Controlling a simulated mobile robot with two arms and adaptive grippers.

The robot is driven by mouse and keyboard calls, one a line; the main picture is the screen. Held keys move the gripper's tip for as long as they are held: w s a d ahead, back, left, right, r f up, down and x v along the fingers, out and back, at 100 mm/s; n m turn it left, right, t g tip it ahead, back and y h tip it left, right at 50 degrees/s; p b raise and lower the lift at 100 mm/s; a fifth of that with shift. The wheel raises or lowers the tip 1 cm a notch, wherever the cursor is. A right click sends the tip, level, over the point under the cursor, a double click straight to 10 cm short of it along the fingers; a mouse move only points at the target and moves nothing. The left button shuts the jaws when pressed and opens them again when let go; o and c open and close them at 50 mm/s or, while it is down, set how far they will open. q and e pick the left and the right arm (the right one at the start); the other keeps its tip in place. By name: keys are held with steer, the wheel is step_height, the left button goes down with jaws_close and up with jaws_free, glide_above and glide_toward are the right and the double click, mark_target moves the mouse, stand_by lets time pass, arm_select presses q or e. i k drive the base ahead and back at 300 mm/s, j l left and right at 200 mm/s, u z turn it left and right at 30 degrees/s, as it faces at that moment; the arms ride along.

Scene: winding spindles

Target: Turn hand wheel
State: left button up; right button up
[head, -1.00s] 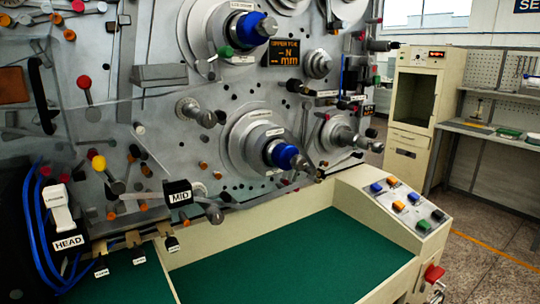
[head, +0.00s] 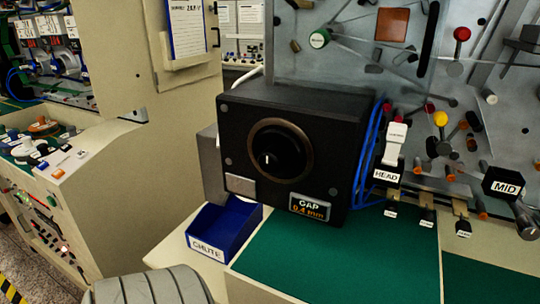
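A round black dial (head: 280,151) with a brownish rim and a short white mark at its lower left sits on the front of a black box (head: 234,120). It is the only wheel-like control seen close up, and I cannot tell whether it is the hand wheel. A small display (head: 310,208) below it reads "GAP 0.4 mm". A pale square plate (head: 240,185) is at the box's lower left. Neither of my grippers is in view, and nothing touches the dial.
A blue bin labelled CHUTE (head: 222,232) stands before the box. Blue cables and the HEAD lever (head: 394,145) are at its right, near the MID block (head: 507,184). The green mat (head: 330,265) is clear. Another machine's control panel (head: 60,173) is at left.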

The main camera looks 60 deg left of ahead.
mark_target(278, 153)
steer(key=k+u, duration=0.15)
steer(key=u, duration=1.2)
steer(key=i+j+u, duration=0.2)
